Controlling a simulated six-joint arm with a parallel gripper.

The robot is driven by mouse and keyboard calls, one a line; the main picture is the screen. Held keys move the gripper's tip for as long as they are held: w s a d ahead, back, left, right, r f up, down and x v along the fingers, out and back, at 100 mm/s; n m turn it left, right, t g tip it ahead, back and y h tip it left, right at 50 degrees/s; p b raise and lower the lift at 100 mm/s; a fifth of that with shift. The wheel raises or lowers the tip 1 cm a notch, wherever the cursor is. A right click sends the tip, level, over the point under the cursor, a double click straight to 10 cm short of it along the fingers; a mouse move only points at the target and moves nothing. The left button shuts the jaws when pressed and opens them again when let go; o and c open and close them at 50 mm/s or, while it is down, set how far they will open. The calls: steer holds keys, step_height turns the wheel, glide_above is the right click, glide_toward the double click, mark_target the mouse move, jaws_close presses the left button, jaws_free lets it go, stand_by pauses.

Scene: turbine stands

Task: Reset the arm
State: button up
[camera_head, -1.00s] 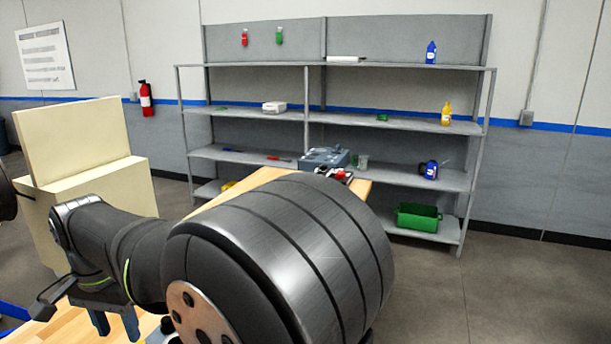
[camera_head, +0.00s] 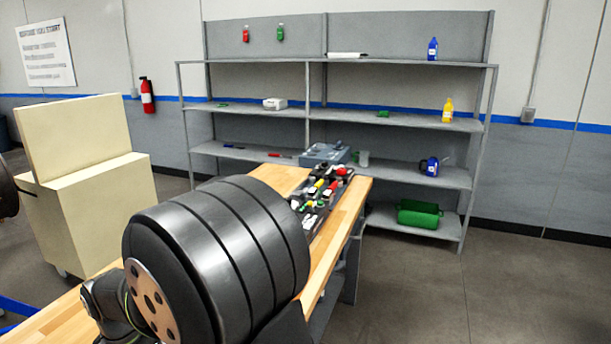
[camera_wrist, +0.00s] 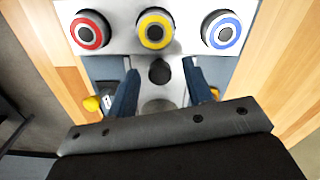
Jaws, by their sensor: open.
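In the head view my dark arm covers the lower left and the gripper is hidden.
A wooden workbench (camera_head: 345,203) carries a dark strip of small coloured parts (camera_head: 318,193) and a grey box (camera_head: 325,153). A cream cabinet (camera_head: 97,205) stands at left. Floor at right is clear.

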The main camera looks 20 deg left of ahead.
steer(key=w, duration=0.5)
steer(key=shift+r, duration=0.15)
step_height(320, 180, up, 16)
steer(key=n, duration=0.6)
steer(key=shift+s, duration=0.2)
